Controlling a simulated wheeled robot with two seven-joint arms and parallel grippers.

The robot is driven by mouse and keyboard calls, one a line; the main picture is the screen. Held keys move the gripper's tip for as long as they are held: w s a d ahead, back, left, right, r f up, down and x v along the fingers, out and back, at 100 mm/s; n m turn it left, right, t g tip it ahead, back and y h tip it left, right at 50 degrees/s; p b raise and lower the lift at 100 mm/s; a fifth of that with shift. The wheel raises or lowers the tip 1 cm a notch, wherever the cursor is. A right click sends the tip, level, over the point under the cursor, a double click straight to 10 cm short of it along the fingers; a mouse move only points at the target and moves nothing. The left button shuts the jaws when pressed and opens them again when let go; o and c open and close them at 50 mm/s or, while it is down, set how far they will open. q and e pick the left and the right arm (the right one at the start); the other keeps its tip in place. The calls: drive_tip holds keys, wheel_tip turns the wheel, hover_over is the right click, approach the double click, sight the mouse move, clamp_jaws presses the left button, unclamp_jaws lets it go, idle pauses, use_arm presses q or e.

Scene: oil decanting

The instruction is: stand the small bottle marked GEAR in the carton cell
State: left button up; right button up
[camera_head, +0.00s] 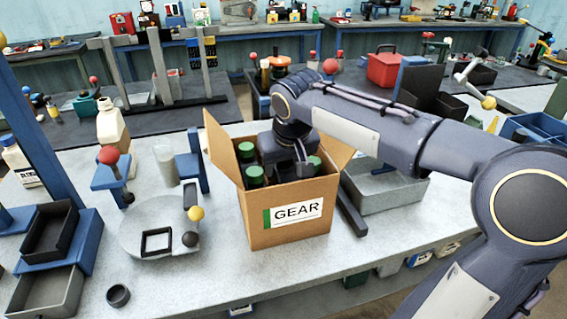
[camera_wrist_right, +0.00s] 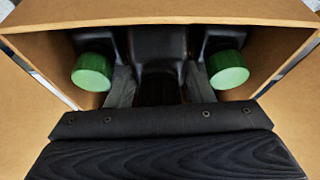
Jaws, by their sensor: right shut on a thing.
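The cardboard carton (camera_head: 262,226) stands open on the bench, with a GEAR label (camera_head: 297,212) on its front. Green-capped bottles stand in its cells, one at the front left (camera_head: 254,173) and one at the right (camera_head: 314,162). My right gripper (camera_head: 290,170) reaches down inside the carton between the caps. In the right wrist view its fingers (camera_wrist_right: 158,88) are shut on a dark thing, taken as the small bottle, mostly hidden. Green caps stand left (camera_wrist_right: 92,72) and right (camera_wrist_right: 227,69) of the fingers. The cell floor and the held bottle's marking are hidden. My left gripper is out of view.
A grey round stand (camera_head: 158,232) with a square frame and colored knobs is left of the carton. A grey tray (camera_head: 388,190) is close on the right. A beige bottle (camera_head: 112,128) stands behind left.

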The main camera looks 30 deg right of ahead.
drive_tip(key=shift+f+b, duration=1)
drive_tip(key=shift+f, duration=0.4)
drive_tip(key=o, duration=1.2)
drive_tip(key=shift+c, duration=0.2)
drive_tip(key=shift+s+r, duration=0.1)
drive_tip(key=shift+r, duration=0.3)
drive_tip(key=p+v, duration=0.1)
drive_tip(key=v, duration=0.5)
drive_tip(key=shift+s+r, duration=0.35)
drive_tip(key=shift+r, duration=0.15)
